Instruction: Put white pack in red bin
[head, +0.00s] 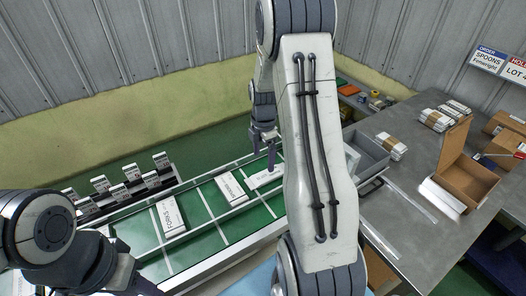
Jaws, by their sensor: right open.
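Three white packs lie flat on the green belt: one marked FORKS (170,218), a middle one (232,188), and a far one (264,178) partly behind my right arm. My right gripper (262,148) is open and empty. It points down above the far pack, apart from it. My left arm shows at the lower left, but its gripper is out of view. I cannot make out a red bin; my right arm covers part of the scene.
Several white labelled cards (131,172) stand in a row behind the belt. A grey bin (368,155) sits at the grey table's left side, partly hidden. An open cardboard box (466,168) and bundled packs (391,147) are on the table. A small orange item (342,82) lies farther back.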

